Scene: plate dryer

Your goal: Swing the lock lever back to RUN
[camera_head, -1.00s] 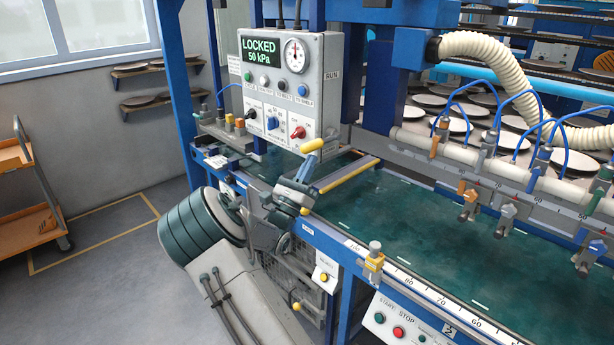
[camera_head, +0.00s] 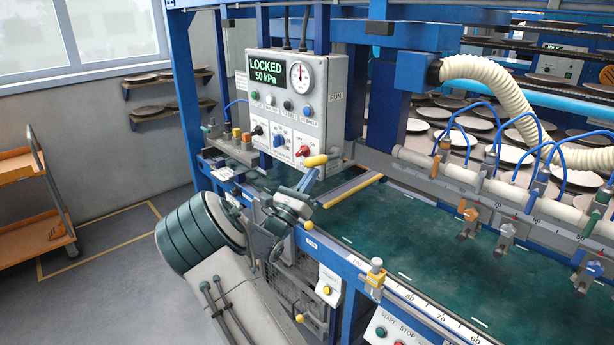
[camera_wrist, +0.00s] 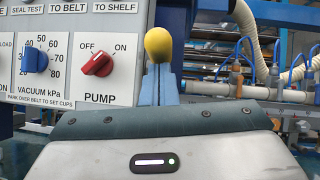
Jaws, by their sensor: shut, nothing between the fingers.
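The lock lever's yellow grip (camera_head: 316,161) sticks out near the lower right corner of the grey control box (camera_head: 283,150). It also shows in the wrist view (camera_wrist: 159,45), upright and in front of my fingers. My gripper (camera_head: 309,179) is shut and empty, with its blue fingers pointing up at the grip. In the wrist view my fingers (camera_wrist: 159,80) end just below or behind the grip; whether they touch it I cannot tell. The lever's shaft and pivot are hidden. The display (camera_head: 266,72) reads LOCKED, 50 kPa. A RUN label (camera_head: 335,97) is on the box's right side.
A red pump switch (camera_wrist: 97,64) and a blue vacuum knob (camera_wrist: 35,61) are on the box face close by. The green belt (camera_head: 440,245) lies to the right under a pipe with suction cups (camera_head: 500,190). An orange cart (camera_head: 35,195) stands at the left.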

